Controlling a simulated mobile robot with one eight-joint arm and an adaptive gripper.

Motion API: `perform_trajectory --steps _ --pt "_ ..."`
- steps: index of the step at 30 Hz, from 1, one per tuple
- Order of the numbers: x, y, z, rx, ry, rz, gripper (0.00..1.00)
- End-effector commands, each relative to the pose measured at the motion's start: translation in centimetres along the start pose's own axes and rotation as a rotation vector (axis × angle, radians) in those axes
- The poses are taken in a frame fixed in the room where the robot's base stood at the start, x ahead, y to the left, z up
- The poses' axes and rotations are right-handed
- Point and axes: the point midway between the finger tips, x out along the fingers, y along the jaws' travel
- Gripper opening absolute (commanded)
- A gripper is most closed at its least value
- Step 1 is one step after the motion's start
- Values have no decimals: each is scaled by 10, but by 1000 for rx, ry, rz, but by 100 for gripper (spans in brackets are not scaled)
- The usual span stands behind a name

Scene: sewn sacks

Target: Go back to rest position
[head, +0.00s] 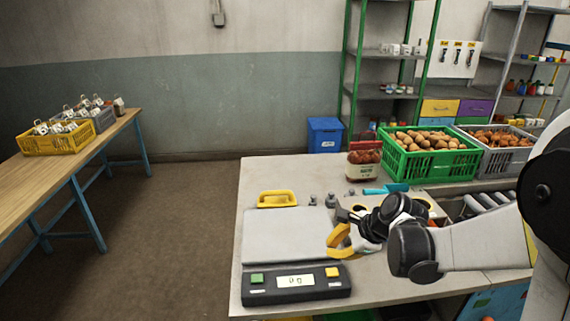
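My gripper (352,224) is over the right side of the bench, just right of a scale (285,235), at the end of my arm, which comes in from the right. A curved yellow piece (340,241) shows at the gripper's left side; I cannot tell whether the gripper holds it or it only lies behind or beneath. The fingers are small and partly hidden, so their opening is unclear. No sewn sack is clearly visible.
The bench (262,172) also holds a yellow-handled tool (277,198), small grey weights (322,200), a jar-like container (363,165), a green crate (428,168) and a grey crate (500,160). A wooden table (60,175) with crates stands left. Floor between is clear.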

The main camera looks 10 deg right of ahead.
Motion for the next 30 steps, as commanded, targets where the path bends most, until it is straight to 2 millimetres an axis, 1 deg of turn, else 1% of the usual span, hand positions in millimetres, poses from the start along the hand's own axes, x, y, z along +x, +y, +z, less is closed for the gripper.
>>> perform_trajectory --steps 2,5,10,12,16,18,22,26,30 --pt "-10 6 6 -78 19 1 0" --pt "-32 20 17 -265 68 4 0" --pt "-76 58 33 -702 177 31 0" --pt "-92 76 36 -885 221 51 0" --pt "-117 110 37 -1218 298 100 0" --pt "-126 126 36 -1374 333 128 0" --pt "-137 148 32 -1592 381 174 0" --pt "-142 158 29 -1702 405 202 0" --pt "-143 159 29 -1730 411 209 0"
